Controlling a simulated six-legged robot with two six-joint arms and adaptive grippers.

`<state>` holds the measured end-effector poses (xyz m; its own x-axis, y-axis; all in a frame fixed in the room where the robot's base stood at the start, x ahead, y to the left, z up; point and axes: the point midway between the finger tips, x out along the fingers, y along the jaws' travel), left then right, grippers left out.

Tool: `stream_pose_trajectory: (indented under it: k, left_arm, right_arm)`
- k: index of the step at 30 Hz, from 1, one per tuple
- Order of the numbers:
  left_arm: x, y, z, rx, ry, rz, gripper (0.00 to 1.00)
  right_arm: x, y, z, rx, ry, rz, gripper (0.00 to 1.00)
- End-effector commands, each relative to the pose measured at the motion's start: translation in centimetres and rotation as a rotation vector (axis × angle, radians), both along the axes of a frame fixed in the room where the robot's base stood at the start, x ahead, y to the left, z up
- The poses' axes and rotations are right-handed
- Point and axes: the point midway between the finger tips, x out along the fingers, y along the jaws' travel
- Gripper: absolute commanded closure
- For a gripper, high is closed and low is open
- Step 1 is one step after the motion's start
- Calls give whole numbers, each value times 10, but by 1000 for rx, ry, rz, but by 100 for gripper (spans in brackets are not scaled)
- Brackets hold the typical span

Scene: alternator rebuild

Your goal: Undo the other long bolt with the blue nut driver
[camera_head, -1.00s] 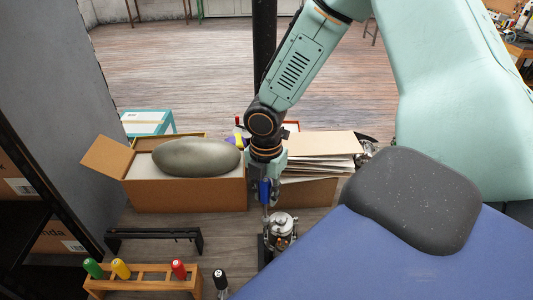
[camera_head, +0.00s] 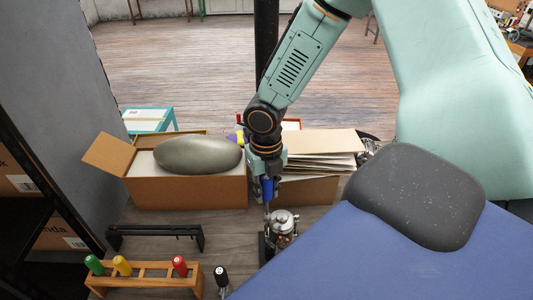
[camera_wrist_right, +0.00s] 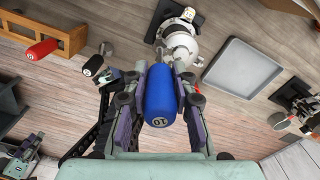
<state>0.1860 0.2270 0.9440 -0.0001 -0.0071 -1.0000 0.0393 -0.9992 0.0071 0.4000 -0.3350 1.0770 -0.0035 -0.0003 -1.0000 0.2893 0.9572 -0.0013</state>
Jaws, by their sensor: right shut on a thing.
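My right gripper (camera_head: 266,176) is shut on the blue nut driver (camera_head: 267,190) and holds it upright, shaft down. In the right wrist view the driver's blue handle (camera_wrist_right: 160,98), marked 10, sits between both fingers. The silver alternator (camera_head: 282,224) stands on a dark stand just below and right of the driver. The alternator also shows in the wrist view (camera_wrist_right: 180,42), beyond the handle. The driver's tip is close to the alternator's left side, but I cannot tell whether it sits on a bolt. The long bolts are too small to make out. My left gripper is out of view.
A black bar stand (camera_head: 156,232) lies behind the rack. A cardboard box (camera_head: 185,195) stands behind. The wrist view shows a grey tray (camera_wrist_right: 243,80) beside the alternator.

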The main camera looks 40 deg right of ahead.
Motion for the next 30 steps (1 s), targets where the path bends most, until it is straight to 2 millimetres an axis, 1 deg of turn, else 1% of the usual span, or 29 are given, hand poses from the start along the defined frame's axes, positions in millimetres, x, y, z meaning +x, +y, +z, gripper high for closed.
stream_pose_trajectory:
  k: [5, 8, 18, 22, 25, 30]
  left_arm:
    - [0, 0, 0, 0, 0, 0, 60]
    - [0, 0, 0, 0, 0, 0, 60]
    - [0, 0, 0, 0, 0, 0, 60]
    - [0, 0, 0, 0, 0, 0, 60]
    - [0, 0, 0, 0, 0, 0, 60]
    - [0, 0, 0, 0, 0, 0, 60]
  right_arm:
    - [0, 0, 0, 0, 0, 1, 100]
    - [0, 0, 0, -1, 0, 56, 100]
    - [0, 1, 0, 0, 1, 457, 100]
    - [0, 2, 0, 0, 1, 580, 100]
    - [0, 2, 0, 0, 0, 622, 100]
    - [0, 2, 0, 0, 0, 628, 100]
